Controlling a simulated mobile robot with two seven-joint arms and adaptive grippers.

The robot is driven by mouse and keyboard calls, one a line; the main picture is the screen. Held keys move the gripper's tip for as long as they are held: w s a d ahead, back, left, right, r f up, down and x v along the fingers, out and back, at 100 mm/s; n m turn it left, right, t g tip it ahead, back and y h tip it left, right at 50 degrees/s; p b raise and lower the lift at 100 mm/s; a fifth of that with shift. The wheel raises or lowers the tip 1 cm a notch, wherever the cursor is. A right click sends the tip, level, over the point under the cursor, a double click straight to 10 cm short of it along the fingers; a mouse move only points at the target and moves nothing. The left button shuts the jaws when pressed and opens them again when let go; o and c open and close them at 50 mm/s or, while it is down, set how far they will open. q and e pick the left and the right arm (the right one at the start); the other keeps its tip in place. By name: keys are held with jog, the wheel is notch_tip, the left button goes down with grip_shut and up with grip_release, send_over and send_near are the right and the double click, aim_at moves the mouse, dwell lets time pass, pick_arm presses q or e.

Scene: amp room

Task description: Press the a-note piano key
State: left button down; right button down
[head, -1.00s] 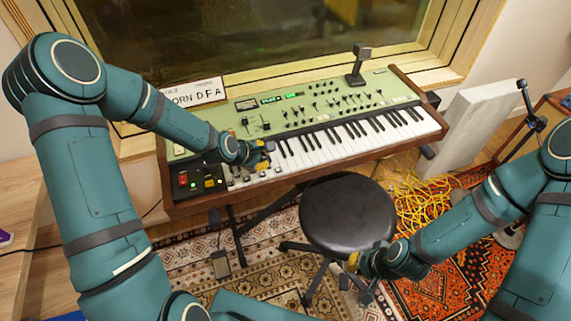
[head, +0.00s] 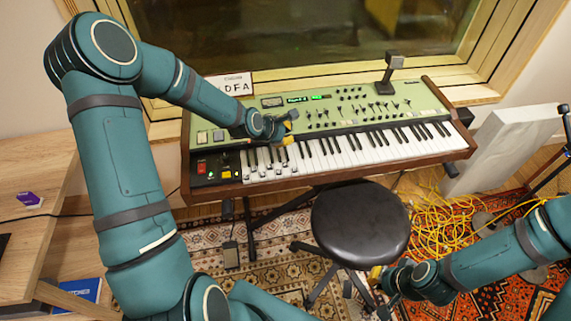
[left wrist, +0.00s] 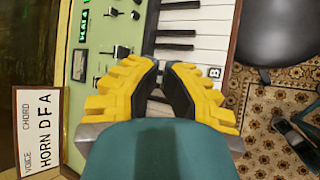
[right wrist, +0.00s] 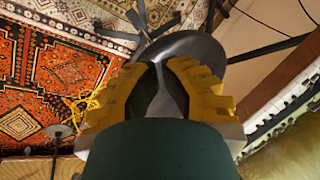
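The green synthesizer keyboard (head: 345,108) stands below the window, with white and black keys (head: 370,145) along its front. Small labels show on several left-hand keys, too small to read in the head view. In the left wrist view a white key labelled B (left wrist: 214,72) lies right of the fingers; I cannot make out an A label. My left gripper (head: 290,126) is over the left part of the keys, fingers slightly apart and empty; contact cannot be told. My right gripper (head: 378,284) is open and empty, low beside the round black stool (head: 360,222).
A card (head: 238,84) reading D F A stands behind the keyboard. A small box on a post (head: 388,72) rises at its back edge. Yellow cables (head: 440,228) lie on the rug to the right. A wooden desk (head: 42,200) is at the left.

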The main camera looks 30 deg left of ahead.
aim_at(286, 163)
pick_arm(q)
notch_tip(286, 163, down, 9)
jog(key=b, duration=0.6)
jog(key=shift+r, duration=0.2)
jog(key=shift+f, duration=0.1)
dwell(1.0)
jog(key=shift+f, duration=0.3)
jog(key=shift+f, duration=0.7)
dwell(0.9)
jog(key=shift+r, duration=0.1)
jog(key=shift+r+p, duration=0.7)
jog(key=shift+r, duration=0.35)
